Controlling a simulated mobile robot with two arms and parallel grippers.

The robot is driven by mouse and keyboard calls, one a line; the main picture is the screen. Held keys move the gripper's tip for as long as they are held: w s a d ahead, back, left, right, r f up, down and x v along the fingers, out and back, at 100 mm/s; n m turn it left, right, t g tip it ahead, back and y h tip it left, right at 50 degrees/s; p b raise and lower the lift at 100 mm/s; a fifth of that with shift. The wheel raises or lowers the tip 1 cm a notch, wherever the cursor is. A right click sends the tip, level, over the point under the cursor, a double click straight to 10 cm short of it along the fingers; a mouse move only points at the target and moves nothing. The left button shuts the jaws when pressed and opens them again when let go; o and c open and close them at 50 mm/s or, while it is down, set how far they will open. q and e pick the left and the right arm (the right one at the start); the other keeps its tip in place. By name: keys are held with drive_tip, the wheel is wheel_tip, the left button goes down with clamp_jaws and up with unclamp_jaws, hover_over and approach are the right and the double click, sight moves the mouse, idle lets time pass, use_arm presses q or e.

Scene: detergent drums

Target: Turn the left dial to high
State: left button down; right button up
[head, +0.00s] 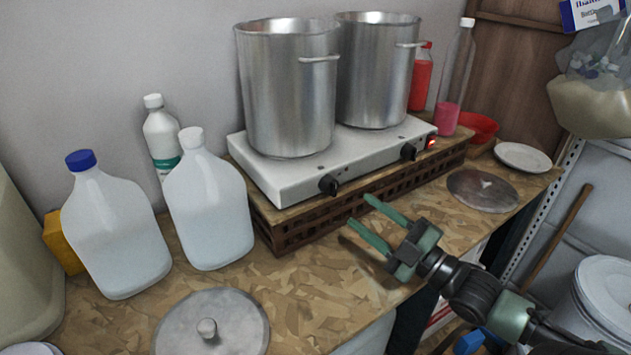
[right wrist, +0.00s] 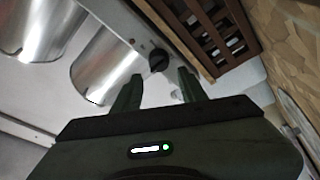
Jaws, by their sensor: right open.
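The left dial (head: 329,185) is a black knob on the front of the white two-burner stove (head: 290,186). Its setting is too small to read. The right dial (head: 408,152) is a similar black knob. My right gripper (head: 360,210) is open and empty, in front of the stove, to the right of and below the left dial. Its fingers point toward the stove's left side and do not touch the dial. In the right wrist view, a black dial (right wrist: 159,60), seemingly the left one, shows beyond and between the open fingertips (right wrist: 160,78). My left gripper is out of view.
Two steel pots (head: 290,95) (head: 375,75) stand on the stove, which rests on a slatted wooden rack (head: 290,236). White jugs (head: 115,235) (head: 210,205) stand to the left. A round metal lid (head: 240,320) lies in front. An orange-red light (head: 432,143) glows near the right dial.

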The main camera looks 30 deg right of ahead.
sight(337, 189)
drive_tip(key=x, duration=0.2)
drive_tip(key=p+x, duration=0.1)
drive_tip(key=shift+w+a+r, duration=0.1)
drive_tip(key=shift+w+r, duration=0.2)
drive_tip(key=shift+r, duration=0.15)
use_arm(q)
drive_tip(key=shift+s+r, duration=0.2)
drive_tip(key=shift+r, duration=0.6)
use_arm(e)
drive_tip(key=x, duration=0.4)
drive_tip(key=shift+f, duration=0.3)
clamp_jaws()
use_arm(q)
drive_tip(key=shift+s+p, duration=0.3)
